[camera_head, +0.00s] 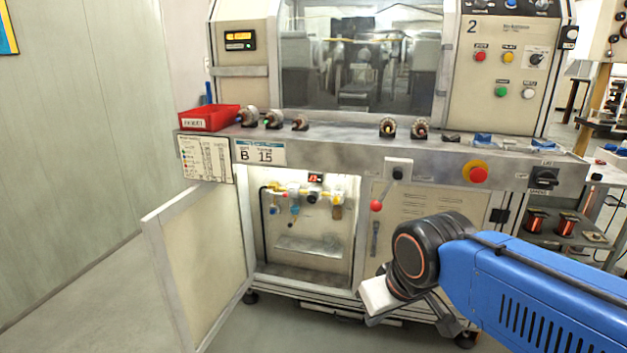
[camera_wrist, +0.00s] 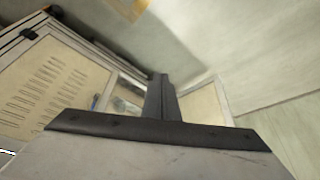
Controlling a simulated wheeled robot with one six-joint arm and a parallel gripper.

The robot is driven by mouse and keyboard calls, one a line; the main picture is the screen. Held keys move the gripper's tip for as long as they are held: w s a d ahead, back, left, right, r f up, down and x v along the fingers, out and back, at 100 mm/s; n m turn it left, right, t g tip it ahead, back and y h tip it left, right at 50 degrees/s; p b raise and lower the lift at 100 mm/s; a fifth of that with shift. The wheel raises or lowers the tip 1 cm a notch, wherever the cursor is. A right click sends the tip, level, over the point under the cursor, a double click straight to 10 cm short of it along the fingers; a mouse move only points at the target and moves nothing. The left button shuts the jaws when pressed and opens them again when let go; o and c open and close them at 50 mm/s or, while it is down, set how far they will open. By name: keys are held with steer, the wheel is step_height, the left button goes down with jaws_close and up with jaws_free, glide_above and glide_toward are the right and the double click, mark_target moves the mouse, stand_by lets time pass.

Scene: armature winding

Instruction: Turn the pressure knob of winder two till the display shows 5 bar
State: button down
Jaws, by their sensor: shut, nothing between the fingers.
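Winder two (camera_head: 515,70), marked with a 2, stands ahead with its lower left cabinet open. Inside hang air fittings with a small red-lit display (camera_head: 315,178), its digits too small to read. A dark round knob (camera_head: 312,197), which looks like the pressure knob, sits just below it. My gripper (camera_head: 374,320) is in front of the machine, low and to the right of the opening, apart from the knob. In the wrist view its dark fingers (camera_wrist: 161,98) are together and empty. The open cabinet (camera_wrist: 122,98) shows small behind them; the knob cannot be made out there.
The cabinet door (camera_head: 200,255) stands swung out at the left; it also shows in the wrist view (camera_wrist: 205,102). A lever with a red ball (camera_head: 376,205) juts out right of the opening. A red bin (camera_head: 208,118) and several small parts lie on the ledge above. Floor is clear at left.

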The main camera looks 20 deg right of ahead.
stand_by(0.3)
steer(key=c, duration=1.8)
jaws_free()
steer(key=shift+w, duration=0.2)
steer(key=o, duration=0.6)
steer(key=w, duration=0.2)
steer(key=w+a, duration=0.1)
steer(key=shift+w+r+t, duration=0.2)
steer(key=shift+r+t, duration=0.1)
steer(key=w+a+r+m+t+y, duration=0.1)
steer(key=w+a+t, duration=0.15)
steer(key=w, duration=1.25)
steer(key=w+a+r+m+t, duration=0.15)
steer(key=w+t, duration=0.25)
steer(key=w, duration=1.2)
steer(key=m+t+h, duration=0.3)
steer(key=m+h, duration=0.2)
steer(key=h, duration=0.7)
glide_toward(312, 199)
steer(key=shift+n, duration=0.25)
steer(key=x, duration=0.9)
steer(key=shift+w+f, duration=0.1)
